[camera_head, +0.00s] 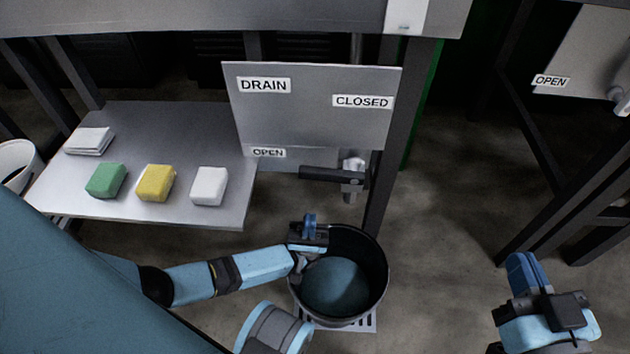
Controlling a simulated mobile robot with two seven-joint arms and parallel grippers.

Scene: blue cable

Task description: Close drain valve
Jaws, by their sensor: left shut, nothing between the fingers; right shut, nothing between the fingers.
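The drain valve's black lever handle (325,174) sits below the grey drain sign (318,110). The lever lies about level, pointing left from the metal valve body (353,176), on the side of the OPEN label (268,153). The CLOSED label (362,101) is higher, at the sign's right edge. My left gripper (309,222) is shut and empty, below the lever and apart from it, over the rim of a black bucket (377,255). My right gripper (527,270) is shut and empty at the lower right, far from the valve.
The bucket stands on a floor grate (363,321) under the valve. A metal shelf (130,206) at left holds green (106,181), yellow (156,183) and white (209,186) blocks and folded cloths (90,141). A dark post (386,150) rises right of the valve. Floor at right centre is clear.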

